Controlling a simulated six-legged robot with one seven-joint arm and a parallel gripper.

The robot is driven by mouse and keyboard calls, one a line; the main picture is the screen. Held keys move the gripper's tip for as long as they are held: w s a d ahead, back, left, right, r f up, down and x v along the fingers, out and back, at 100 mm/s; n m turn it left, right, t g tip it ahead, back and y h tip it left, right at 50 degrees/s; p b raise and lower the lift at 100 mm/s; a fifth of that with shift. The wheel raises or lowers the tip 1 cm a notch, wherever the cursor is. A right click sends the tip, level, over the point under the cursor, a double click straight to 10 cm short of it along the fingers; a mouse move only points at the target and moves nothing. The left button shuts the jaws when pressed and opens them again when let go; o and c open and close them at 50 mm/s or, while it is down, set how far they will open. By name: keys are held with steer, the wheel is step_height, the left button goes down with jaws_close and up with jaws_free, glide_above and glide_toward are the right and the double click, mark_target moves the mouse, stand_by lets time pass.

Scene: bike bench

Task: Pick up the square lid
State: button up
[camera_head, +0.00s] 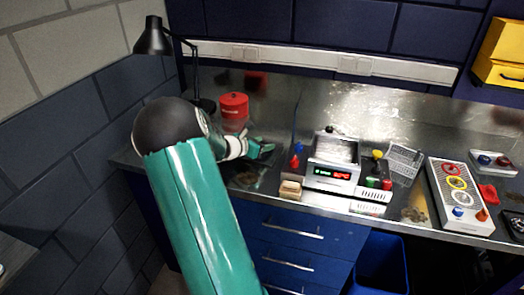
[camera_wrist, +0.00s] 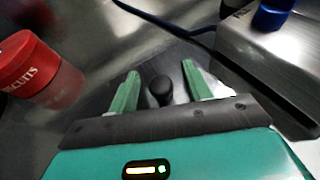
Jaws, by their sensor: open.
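My gripper (camera_head: 265,150) is open above the left part of the metal bench, to the right of the red tin. In the wrist view, my two green fingers (camera_wrist: 160,84) stand on either side of a short black knob (camera_wrist: 160,90), apart from each other. The knob seems to belong to the square lid, a dark grey flat piece beneath it; its edges are mostly hidden by my gripper, and its outline is unclear. I cannot tell whether the fingers touch the knob. In the head view, the knob is hidden by my gripper.
The red biscuit tin (camera_head: 234,110) stands close by; it also shows in the wrist view (camera_wrist: 38,72). A black lamp (camera_head: 154,38) is behind it. A dark cable (camera_wrist: 165,25) runs behind the knob. A scale-like device (camera_head: 332,172) and a button panel (camera_head: 458,195) stand to the right.

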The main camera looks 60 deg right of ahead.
jaws_close()
steer(key=shift+r, duration=0.1)
